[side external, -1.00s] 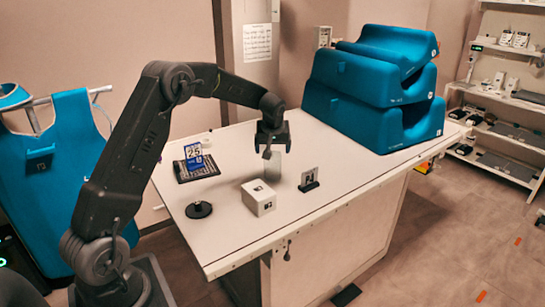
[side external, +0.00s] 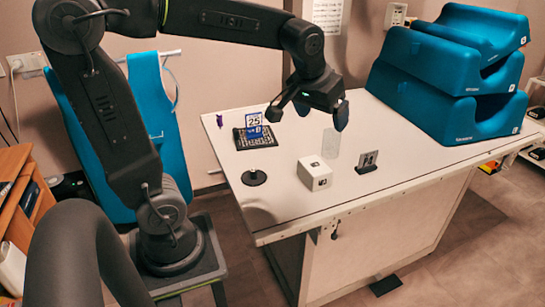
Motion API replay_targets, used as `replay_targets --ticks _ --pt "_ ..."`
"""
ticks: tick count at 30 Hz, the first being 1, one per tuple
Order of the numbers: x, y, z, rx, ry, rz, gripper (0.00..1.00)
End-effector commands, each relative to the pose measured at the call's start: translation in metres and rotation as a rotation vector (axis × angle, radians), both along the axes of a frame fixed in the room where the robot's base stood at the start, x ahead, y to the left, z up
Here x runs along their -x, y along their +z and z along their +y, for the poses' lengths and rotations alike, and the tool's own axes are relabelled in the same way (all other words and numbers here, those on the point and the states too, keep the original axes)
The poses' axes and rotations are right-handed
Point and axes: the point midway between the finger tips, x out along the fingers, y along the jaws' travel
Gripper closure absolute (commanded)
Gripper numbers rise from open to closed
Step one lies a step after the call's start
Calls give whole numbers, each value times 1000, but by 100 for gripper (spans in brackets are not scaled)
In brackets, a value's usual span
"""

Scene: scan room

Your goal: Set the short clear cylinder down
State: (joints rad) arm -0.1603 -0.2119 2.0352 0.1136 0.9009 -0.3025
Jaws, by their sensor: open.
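The short clear cylinder (side external: 331,144) stands upright on the white table, behind and to the right of the white box. It is faint and see-through. My gripper (side external: 307,112) is above the table, up and to the left of the cylinder in the picture. Its fingers are spread wide with nothing between them. The right finger shows just above the cylinder's top in the picture, with what looks like a small gap.
On the white table (side external: 285,215) are a white box (side external: 314,173), a small upright tag (side external: 368,159), a black disc stand (side external: 254,177) and a dark pad with a blue "25" card (side external: 254,127). Blue foam blocks (side external: 440,105) are stacked at the back right.

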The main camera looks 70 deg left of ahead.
Motion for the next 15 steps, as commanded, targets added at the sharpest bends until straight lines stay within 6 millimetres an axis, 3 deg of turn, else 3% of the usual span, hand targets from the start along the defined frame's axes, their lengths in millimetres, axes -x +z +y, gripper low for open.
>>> replay_targets --ticks 1,6,10,15 --pt "26 2 -16 -4 -66 -14 12" --pt "93 -9 -51 -16 -253 -39 12" --pt "125 -22 -65 -23 -352 -52 12" --pt "143 -31 -71 -26 -407 -59 12"
